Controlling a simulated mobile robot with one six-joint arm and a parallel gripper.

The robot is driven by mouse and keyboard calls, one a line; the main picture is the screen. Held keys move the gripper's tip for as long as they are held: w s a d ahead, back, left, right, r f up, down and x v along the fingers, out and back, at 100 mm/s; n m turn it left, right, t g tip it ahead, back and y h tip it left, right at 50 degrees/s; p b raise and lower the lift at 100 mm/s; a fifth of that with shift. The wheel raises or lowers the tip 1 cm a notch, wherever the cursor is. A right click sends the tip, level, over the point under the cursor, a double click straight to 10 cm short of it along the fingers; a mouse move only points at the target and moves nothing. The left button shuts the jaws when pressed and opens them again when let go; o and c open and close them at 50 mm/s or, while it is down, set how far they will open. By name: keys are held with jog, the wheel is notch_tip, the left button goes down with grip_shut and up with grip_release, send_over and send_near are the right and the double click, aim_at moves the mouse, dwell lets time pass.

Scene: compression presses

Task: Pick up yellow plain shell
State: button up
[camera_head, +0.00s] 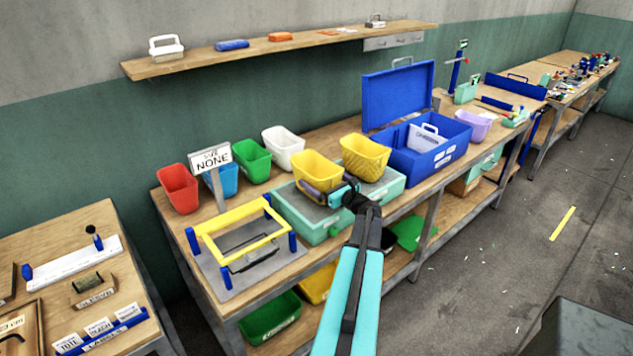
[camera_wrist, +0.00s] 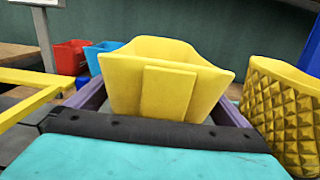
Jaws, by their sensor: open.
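The yellow plain shell (camera_head: 316,170) is a smooth, open-topped bin on a grey-topped green case (camera_head: 318,228) on the workbench. In the wrist view the shell (camera_wrist: 165,88) fills the middle, with a flat raised panel facing me. My gripper (camera_head: 326,192) is at the near side of the shell. In the wrist view my gripper (camera_wrist: 163,108) is open, with a purple finger on each side of the shell's lower part. I cannot tell whether the fingers touch it. A yellow quilted shell (camera_head: 365,156) stands just to the right, also in the wrist view (camera_wrist: 284,115).
A yellow frame on blue posts (camera_head: 241,232) stands close on the left. Red (camera_head: 178,188), blue, green (camera_head: 251,160) and white (camera_head: 283,147) bins stand behind, with a "NONE" sign (camera_head: 212,160). An open blue box (camera_head: 430,145) is to the right.

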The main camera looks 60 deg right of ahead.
jog(key=c, duration=1)
jog(key=shift+r, duration=0.15)
jog(key=s+r+b, duration=0.2)
jog(key=s+b, duration=0.1)
jog(key=s, duration=0.5)
jog(key=s+a+r+b, duration=0.1)
jog(key=s+r+b, duration=0.1)
jog(key=s, duration=0.6)
jog(key=shift+a+r+b, duration=0.3)
jog(key=shift+r+b, duration=0.05)
jog(key=shift+b, duration=0.3)
jog(key=shift+r, duration=0.1)
